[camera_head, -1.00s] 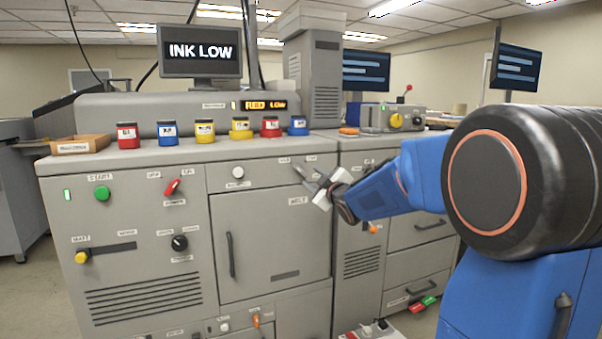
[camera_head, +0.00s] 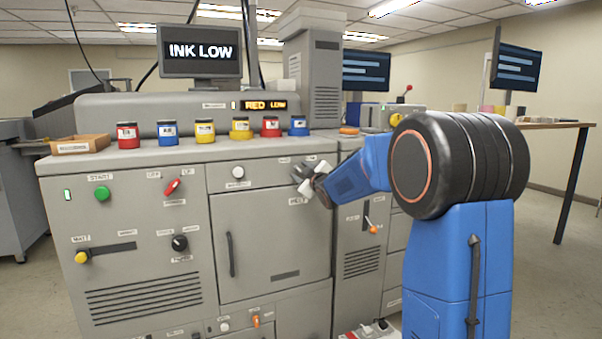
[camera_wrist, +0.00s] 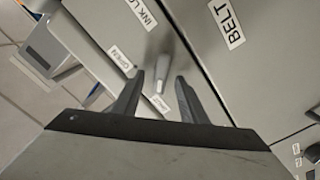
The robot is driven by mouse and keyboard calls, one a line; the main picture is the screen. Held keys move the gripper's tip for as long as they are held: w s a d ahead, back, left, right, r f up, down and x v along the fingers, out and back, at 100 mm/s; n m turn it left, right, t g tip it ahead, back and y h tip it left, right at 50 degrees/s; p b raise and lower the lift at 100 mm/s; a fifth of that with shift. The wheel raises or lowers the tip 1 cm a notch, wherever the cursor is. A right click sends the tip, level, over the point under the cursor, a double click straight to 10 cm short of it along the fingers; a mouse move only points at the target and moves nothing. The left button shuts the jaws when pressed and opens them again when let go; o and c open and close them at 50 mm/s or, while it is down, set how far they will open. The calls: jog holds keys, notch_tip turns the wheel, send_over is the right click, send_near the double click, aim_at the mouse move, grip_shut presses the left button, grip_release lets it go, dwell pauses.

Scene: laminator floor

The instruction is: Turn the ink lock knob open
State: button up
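The ink lock knob (camera_wrist: 163,68) shows in the wrist view as a pale grey lever on the panel, by a partly cut-off INK LOCK label (camera_wrist: 140,12). An OPEN label (camera_wrist: 120,58) is left of it, and another small label lies below it, partly hidden by the fingers. My gripper (camera_wrist: 160,76) is open, with one dark finger on each side of the lever in the picture. I cannot tell whether either finger touches it. In the head view my gripper (camera_head: 301,180) is at the cabinet's upper right and hides the knob.
A BELT label (camera_wrist: 226,22) is on the panel right of the knob. In the head view, several ink jars (camera_head: 205,132) and a shallow box (camera_head: 80,144) stand on the cabinet top. A door handle (camera_head: 231,254) and an orange-tipped lever (camera_head: 373,229) project from the front.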

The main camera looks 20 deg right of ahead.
grip_shut()
jog(key=m, duration=0.4)
jog(key=shift+d+m, duration=0.2)
jog(key=shift+m, duration=0.2)
jog(key=m, duration=0.9)
jog(key=shift+d, duration=0.35)
jog(key=shift+d+f+m, duration=0.1)
jog(key=shift+d+m, duration=0.05)
jog(key=shift+m, duration=1.85)
